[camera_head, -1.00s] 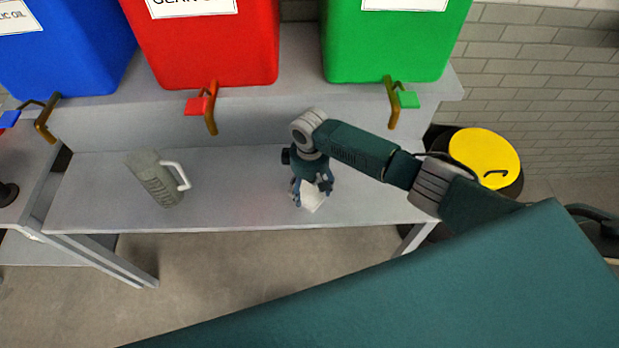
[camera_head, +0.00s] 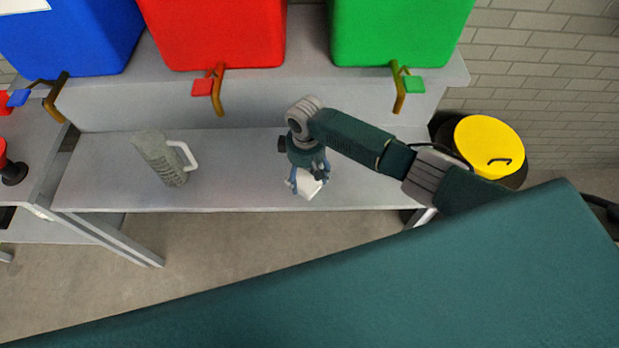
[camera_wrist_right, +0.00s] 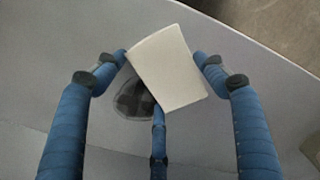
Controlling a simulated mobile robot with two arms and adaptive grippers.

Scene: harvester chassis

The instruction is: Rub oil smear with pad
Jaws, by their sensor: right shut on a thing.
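My right gripper (camera_head: 307,183) is over the grey lower shelf (camera_head: 240,180), near its front edge. It is shut on a white, flat, roughly square pad (camera_head: 310,187). In the right wrist view the pad (camera_wrist_right: 168,68) sits tilted between the blue fingers of the gripper (camera_wrist_right: 160,75). A dark roundish patch (camera_wrist_right: 130,100) shows on the grey surface behind the pad, partly hidden by the pad and a finger. I cannot tell whether it is the oil smear or a shadow. No smear shows in the head view. My left gripper is not in view.
A grey jug with a white handle (camera_head: 165,160) stands on the shelf to the left. Blue (camera_head: 70,40), red (camera_head: 215,35) and green (camera_head: 400,30) containers with taps stand above. A yellow-lidded drum (camera_head: 488,145) is at right. Shelf between jug and gripper is clear.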

